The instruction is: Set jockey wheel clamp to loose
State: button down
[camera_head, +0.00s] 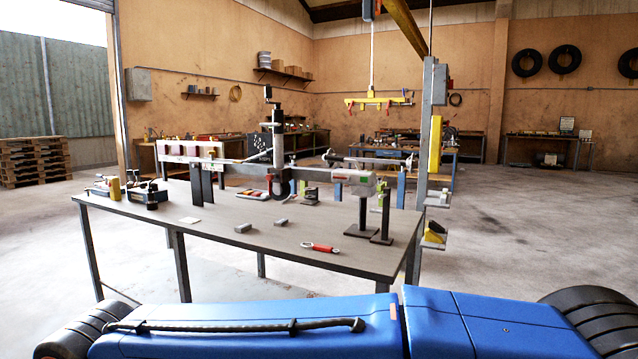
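A grey upright jockey wheel tube (278,140) with a dark crank handle (268,93) at its top stands at the long grey drawbar (320,176) over the workbench. A small dark wheel (279,187) shows at its lower end. The clamp seems to be where the tube meets the drawbar. It is too small here to make out its lever or whether it is tight or loose. My gripper is not in view.
The grey workbench (310,254) stands ahead, with a red-handled tool (320,247), small grey blocks and dark stands on it. A grey post (424,150) rises at its right end. A yellow lifting beam (378,101) hangs behind. Open concrete floor lies right.

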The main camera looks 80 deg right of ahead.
aim_at(269, 177)
jog(key=i+l+z, duration=0.15)
jog(key=z, duration=0.25)
jog(key=i+l+z, duration=0.1)
jog(key=z, duration=0.3)
jog(key=i+z, duration=0.5)
jog(key=z, duration=0.25)
jog(key=i+z, duration=0.25)
jog(key=i+j, duration=0.05)
jog(key=i, duration=0.05)
